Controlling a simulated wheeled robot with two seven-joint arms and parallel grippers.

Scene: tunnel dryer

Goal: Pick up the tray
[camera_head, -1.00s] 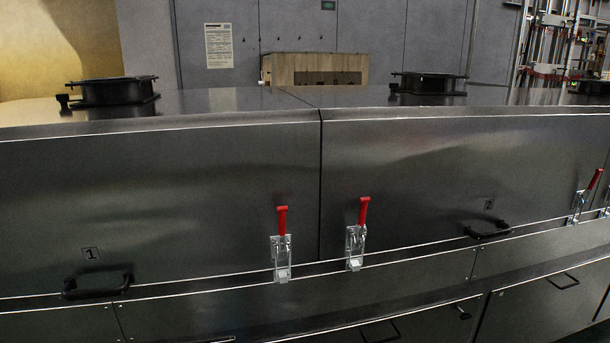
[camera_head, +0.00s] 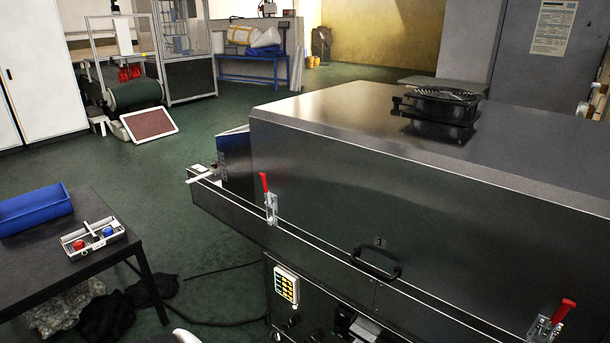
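A blue open tray (camera_head: 36,208) with raised walls sits on a dark table (camera_head: 70,235) at the left. A smaller pale tray-like box (camera_head: 92,238) lies next to it near the table's right edge, holding a red round piece (camera_head: 79,245) and a blue round piece (camera_head: 108,231). I cannot tell which of the two the task calls the tray.
The steel tunnel dryer (camera_head: 320,180) fills the right side, with red-handled clamps and a black handle (camera_head: 375,264). Green floor (camera_head: 205,225) lies between table and dryer, crossed by a cable (camera_head: 222,324). Dark cloth (camera_head: 105,315) lies by the table legs.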

